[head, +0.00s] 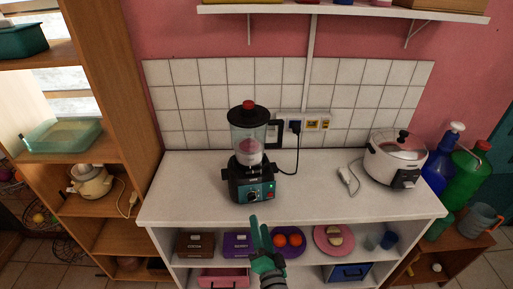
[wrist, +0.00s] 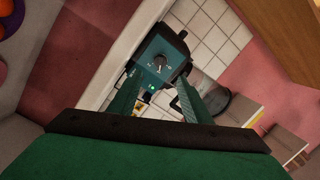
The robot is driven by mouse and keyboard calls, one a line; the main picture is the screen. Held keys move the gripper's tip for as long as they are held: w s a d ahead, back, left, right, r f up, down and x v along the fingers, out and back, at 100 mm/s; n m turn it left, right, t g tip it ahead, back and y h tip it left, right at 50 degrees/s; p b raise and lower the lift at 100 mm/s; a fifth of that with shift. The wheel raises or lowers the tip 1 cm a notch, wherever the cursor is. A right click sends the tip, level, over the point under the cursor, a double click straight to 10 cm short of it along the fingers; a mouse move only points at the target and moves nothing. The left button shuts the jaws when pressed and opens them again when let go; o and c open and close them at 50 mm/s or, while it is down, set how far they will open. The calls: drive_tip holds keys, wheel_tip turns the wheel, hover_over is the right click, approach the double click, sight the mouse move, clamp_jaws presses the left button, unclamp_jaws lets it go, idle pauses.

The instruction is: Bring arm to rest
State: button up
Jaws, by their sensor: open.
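My gripper (head: 259,222) is green and stands in front of the counter's front edge, just below and in front of the blender in the head view. Its two fingers are apart with nothing between them. In the wrist view my gripper (wrist: 161,82) points towards the blender's base (wrist: 163,55), whose dial shows beyond the fingertips. The blender (head: 250,190) stands upright on the white counter (head: 185,190), with a dark lid and red knob on its clear jar. The gripper looks apart from it, but the exact gap is hard to tell.
A rice cooker (head: 395,160) stands on the counter's right. Below are a brown box (head: 196,244), a purple box (head: 238,243), a purple plate (head: 274,249) with oranges and a pink plate (head: 322,246). A wooden shelf (head: 125,90) stands left. The counter's left part is clear.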

drive_tip(key=s+f+n+g+h, duration=0.15)
drive_tip(key=s+f, duration=0.35)
drive_tip(key=s, duration=0.5)
drive_tip(key=s+f+n+h, duration=0.2)
drive_tip(key=s+f, duration=0.2)
drive_tip(key=s, duration=0.5)
drive_tip(key=s+a+r+n, duration=0.1)
drive_tip(key=s+r+n, duration=0.1)
drive_tip(key=s, duration=0.7)
drive_tip(key=s+a+r+n, duration=0.1)
drive_tip(key=s+n, duration=0.3)
drive_tip(key=s, duration=0.5)
drive_tip(key=shift+s+a+r+g, duration=0.15)
drive_tip(key=shift+s+r+g, duration=0.2)
drive_tip(key=shift+g, duration=0.1)
drive_tip(key=shift+w+n, duration=0.15)
drive_tip(key=shift+n, duration=0.1)
idle(2.7)
